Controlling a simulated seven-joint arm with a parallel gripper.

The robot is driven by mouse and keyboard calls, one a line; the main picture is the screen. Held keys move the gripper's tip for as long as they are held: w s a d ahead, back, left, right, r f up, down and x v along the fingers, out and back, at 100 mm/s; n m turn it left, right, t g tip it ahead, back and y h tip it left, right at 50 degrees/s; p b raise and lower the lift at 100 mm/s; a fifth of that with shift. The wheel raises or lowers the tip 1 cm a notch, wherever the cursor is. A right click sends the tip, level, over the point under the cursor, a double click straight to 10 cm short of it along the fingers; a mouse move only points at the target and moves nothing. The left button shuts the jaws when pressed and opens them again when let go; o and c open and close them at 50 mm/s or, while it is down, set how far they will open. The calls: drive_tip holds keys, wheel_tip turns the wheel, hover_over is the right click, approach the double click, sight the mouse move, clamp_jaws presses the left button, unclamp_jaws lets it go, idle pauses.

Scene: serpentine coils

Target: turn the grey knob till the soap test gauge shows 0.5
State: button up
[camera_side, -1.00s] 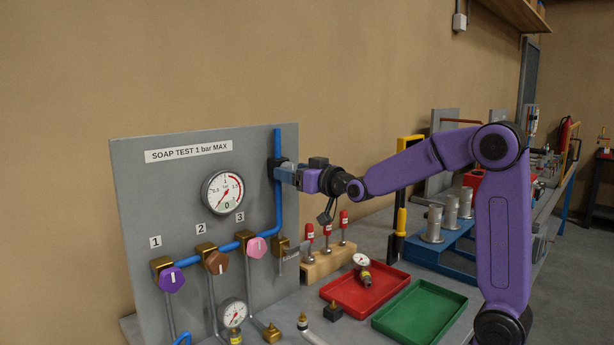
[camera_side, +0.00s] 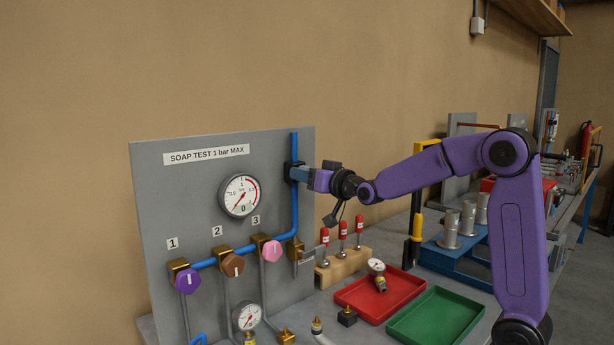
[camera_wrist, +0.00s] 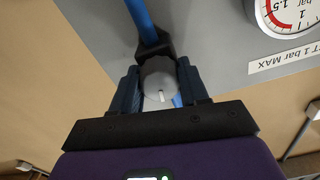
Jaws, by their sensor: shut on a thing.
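The grey knob (camera_wrist: 160,80) is round with a white mark and sits on a black valve body (camera_wrist: 154,48) on the blue pipe. In the wrist view it is between the two fingers of my gripper (camera_wrist: 160,88), which is shut on it. In the side view my gripper (camera_side: 303,174) is at the pipe's upper part and hides the knob. The soap test gauge (camera_side: 240,195) is a white round dial with a red arc, left of my gripper. Its needle appears to point to the lower left, between 0 and 0.5; the exact reading is too small to tell.
Purple (camera_side: 187,281), brown (camera_side: 233,265) and pink (camera_side: 272,251) knobs line the lower pipe. A red tray (camera_side: 352,304) holding a small gauge and a green tray (camera_side: 432,322) lie on the bench. Red-handled tools stand in a wooden block (camera_side: 342,266).

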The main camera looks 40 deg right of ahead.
drive_tip(key=shift+m, duration=0.5)
drive_tip(key=m, duration=0.3)
drive_tip(key=shift+m, duration=1.7)
